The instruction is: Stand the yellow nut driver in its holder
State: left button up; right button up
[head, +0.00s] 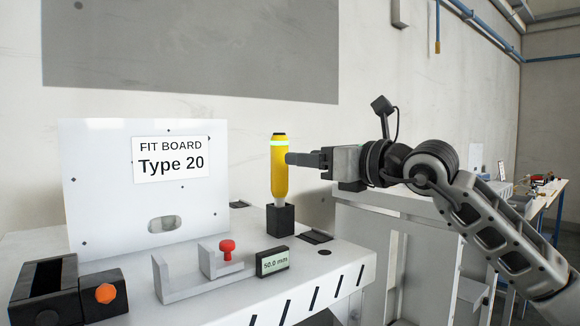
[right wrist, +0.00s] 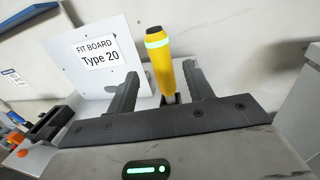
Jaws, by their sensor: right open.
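The yellow nut driver (head: 280,170), with a pale green band and dark cap, stands upright with its lower end in the black square holder (head: 280,219) on the white bench. It also shows in the right wrist view (right wrist: 160,62), between the two fingers. My right gripper (head: 292,159) comes in from the right at the height of the handle. In the right wrist view its fingers (right wrist: 160,92) are apart, one on each side of the driver, with visible gaps. The holder is mostly hidden there behind the gripper body. My left gripper is not in view.
A white board (head: 95,190) reading "FIT BOARD Type 20" stands behind left. A grey gauge with a red knob (head: 227,247) and a small display (head: 272,262) sit in front of the holder. A black vise-like block (head: 50,290) stands at front left.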

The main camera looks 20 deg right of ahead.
jog(key=b+v, duration=0.1)
jog(key=v, duration=0.4)
jog(key=shift+a, duration=0.1)
dwell(0.4)
